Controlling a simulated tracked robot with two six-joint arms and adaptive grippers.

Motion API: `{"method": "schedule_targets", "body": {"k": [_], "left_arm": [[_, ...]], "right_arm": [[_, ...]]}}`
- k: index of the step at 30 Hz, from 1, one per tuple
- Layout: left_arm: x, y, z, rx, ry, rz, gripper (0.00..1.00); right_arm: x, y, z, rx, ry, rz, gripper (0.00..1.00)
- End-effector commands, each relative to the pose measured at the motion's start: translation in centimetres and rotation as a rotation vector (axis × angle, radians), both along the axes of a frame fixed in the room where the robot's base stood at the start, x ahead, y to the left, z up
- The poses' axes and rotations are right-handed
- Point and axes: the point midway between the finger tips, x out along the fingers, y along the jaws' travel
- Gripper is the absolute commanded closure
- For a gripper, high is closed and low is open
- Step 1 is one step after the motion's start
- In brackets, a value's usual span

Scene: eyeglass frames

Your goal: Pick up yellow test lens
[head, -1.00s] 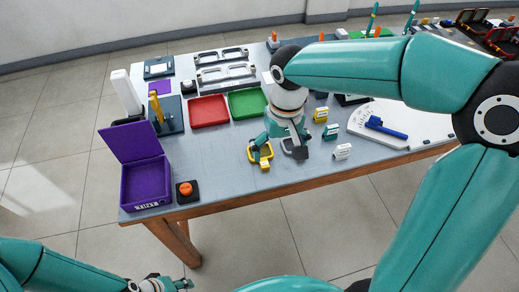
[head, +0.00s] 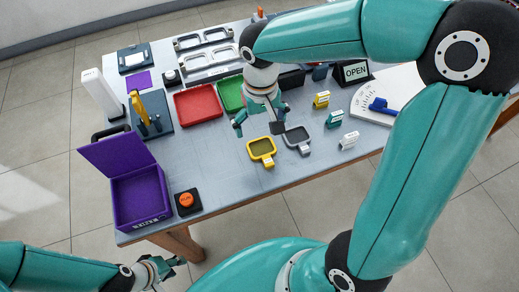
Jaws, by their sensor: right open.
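The yellow test lens (head: 262,148), a square yellow frame with a dark pane and a short tab, lies on the grey table near its front edge. A similar grey lens (head: 299,139) lies just to its right. My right gripper (head: 259,125) is open and empty, with its fingers spread left and right just behind the yellow lens. One fingertip is close to the grey lens; I cannot tell whether it touches. My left gripper (head: 165,267) is at the bottom left, off the table, small and partly seen.
Small yellow (head: 321,100), green (head: 334,119) and white (head: 349,140) labelled blocks stand to the right. A red tray (head: 198,103) and a green tray (head: 229,93) lie behind. An open purple box (head: 141,198) and an orange button (head: 187,201) are at the left. Bare table lies between.

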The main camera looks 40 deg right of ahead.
Motion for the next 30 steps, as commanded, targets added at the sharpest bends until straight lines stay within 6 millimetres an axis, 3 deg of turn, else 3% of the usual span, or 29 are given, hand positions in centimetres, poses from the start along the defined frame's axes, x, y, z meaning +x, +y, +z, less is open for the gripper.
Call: {"method": "schedule_targets", "body": {"k": [3, 7, 16, 24, 30], "left_arm": [[0.0, 0.0, -0.3, 0.0, 0.0, 0.0, 0.6], [0.0, 0.0, -0.5, 0.0, -0.001, 0.0, 0.6], [0.0, 0.0, -0.4, 0.0, -0.001, 0.0, 0.6], [0.0, 0.0, -0.4, 0.0, -0.001, 0.0, 0.6], [0.0, 0.0, -0.4, 0.0, -0.001, 0.0, 0.6]], "right_arm": [[-0.2, -0.2, -2.8, -0.001, 0.006, -0.006, 0.0], [-0.2, -0.3, -4.8, -0.001, 0.004, -0.008, 0.0], [-0.2, -0.5, -6.8, 0.0, 0.003, -0.009, 0.0], [0.0, -1.0, -10.5, 0.001, 0.003, -0.009, 0.0], [0.1, -0.9, -11.2, 0.002, 0.0, -0.01, 0.0]]}}
